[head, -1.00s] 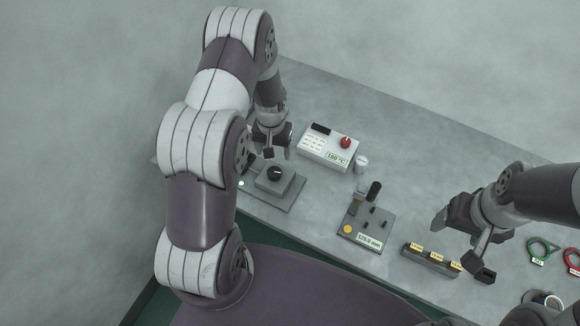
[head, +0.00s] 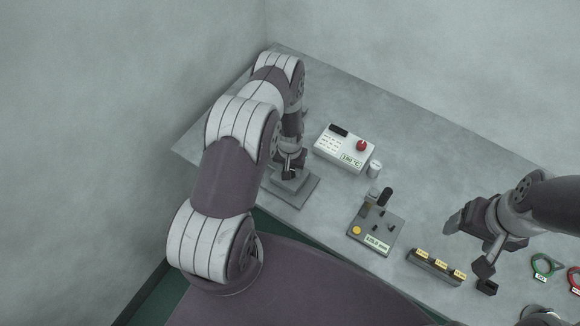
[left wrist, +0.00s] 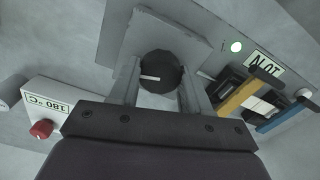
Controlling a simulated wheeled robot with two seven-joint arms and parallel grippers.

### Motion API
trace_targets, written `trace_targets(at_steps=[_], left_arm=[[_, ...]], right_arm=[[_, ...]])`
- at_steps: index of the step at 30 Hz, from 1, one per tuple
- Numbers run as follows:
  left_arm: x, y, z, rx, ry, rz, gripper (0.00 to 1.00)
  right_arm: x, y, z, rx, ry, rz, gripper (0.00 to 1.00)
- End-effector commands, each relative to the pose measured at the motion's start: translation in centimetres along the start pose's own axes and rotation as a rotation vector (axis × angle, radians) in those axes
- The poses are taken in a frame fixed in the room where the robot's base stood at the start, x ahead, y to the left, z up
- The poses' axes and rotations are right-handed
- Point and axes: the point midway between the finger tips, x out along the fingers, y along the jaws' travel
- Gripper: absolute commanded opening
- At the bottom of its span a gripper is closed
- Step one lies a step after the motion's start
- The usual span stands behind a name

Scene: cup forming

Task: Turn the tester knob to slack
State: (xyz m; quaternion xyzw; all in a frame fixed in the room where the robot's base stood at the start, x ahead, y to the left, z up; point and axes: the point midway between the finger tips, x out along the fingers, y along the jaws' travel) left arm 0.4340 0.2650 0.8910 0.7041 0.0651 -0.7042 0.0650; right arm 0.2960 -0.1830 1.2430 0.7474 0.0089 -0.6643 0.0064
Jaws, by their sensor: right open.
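The tester knob (left wrist: 160,72) is round and black with a white pointer line, which points left in the left wrist view. In the head view my left gripper (head: 290,163) hides the knob. My right gripper (head: 467,246) is open and empty above the bench at the right.
A white heater box (head: 342,148) with a red knob and a 180 °C display stands behind the tester. A small metal cylinder (head: 374,168) is beside it. A grey gauge plate (head: 374,228), a block with yellow labels (head: 436,266) and a green ring (head: 546,266) lie to the right.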

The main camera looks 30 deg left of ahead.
Motion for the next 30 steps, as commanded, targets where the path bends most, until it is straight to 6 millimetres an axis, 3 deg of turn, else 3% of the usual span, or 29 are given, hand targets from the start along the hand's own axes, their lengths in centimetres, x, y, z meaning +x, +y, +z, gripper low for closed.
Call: trace_targets(at_steps=[1,2,14,30], left_arm=[[0.0,0.0,0.0,0.000,0.000,0.000,0.24],[0.0,0.0,0.0,0.000,0.000,0.000,0.17],[0.2,0.0,0.0,-0.065,0.000,0.000,0.17],[0.3,0.0,0.0,-0.519,0.001,0.000,0.17]], right_arm=[[0.0,0.0,0.0,0.000,0.000,0.000,0.73],[0.0,0.0,0.0,0.000,0.000,0.000,0.73],[0.9,0.0,0.1,0.000,0.000,0.000,0.73],[5.2,0.0,0.6,0.000,0.000,0.000,0.73]])
